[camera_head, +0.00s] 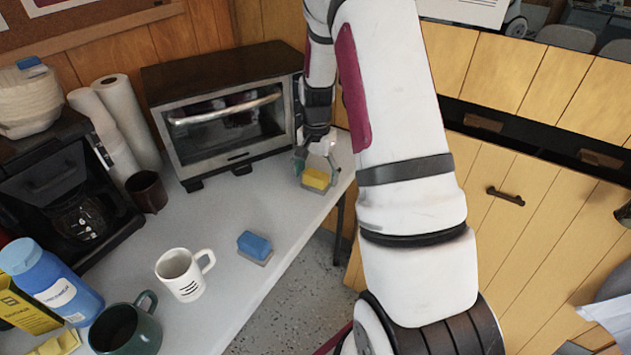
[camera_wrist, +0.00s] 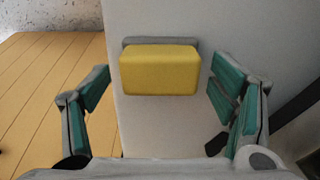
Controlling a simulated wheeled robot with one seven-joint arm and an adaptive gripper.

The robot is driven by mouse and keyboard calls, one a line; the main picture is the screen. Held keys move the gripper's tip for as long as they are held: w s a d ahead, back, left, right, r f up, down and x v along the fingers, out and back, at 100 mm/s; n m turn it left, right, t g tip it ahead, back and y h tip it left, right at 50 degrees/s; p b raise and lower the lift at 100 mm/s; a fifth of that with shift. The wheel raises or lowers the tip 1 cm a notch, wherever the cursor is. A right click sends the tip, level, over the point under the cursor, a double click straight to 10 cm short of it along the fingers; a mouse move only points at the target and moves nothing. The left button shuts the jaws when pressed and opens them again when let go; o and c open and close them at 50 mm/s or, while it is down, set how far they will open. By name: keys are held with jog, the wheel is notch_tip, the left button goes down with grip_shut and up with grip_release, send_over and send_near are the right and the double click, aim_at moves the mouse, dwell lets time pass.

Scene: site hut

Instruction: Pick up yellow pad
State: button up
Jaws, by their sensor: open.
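The yellow pad (camera_head: 316,178) is a small block with a grey underside on the white table, near its far right corner beside the toaster oven. In the wrist view the yellow pad (camera_wrist: 160,70) lies ahead, between the two fingers of my gripper (camera_wrist: 160,95). In the head view my gripper (camera_head: 315,162) is right over the pad, fingers pointing down and partly hidden behind the pad and arm. The fingers are wide open, with a gap on each side of the pad, and hold nothing.
A toaster oven (camera_head: 226,115) stands left of my gripper. A blue pad (camera_head: 254,245), a white mug (camera_head: 182,274), a green mug (camera_head: 125,328) and a dark cup (camera_head: 147,191) stand on the table (camera_head: 221,222). The table's right edge is close to the yellow pad.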

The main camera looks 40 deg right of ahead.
aim_at(316, 172)
jog(key=shift+c, duration=0.5)
jog(key=c, duration=1.1)
jog(key=shift+r, duration=0.1)
jog(key=shift+c, duration=0.2)
jog(key=shift+r, duration=0.55)
notch_tip(316, 172, up, 2)
jog(key=shift+r, duration=0.15)
jog(key=s+d+r+p, duration=0.1)
jog(key=s+d, duration=0.1)
jog(key=s, duration=1.4)
jog(key=shift+r, duration=0.2)
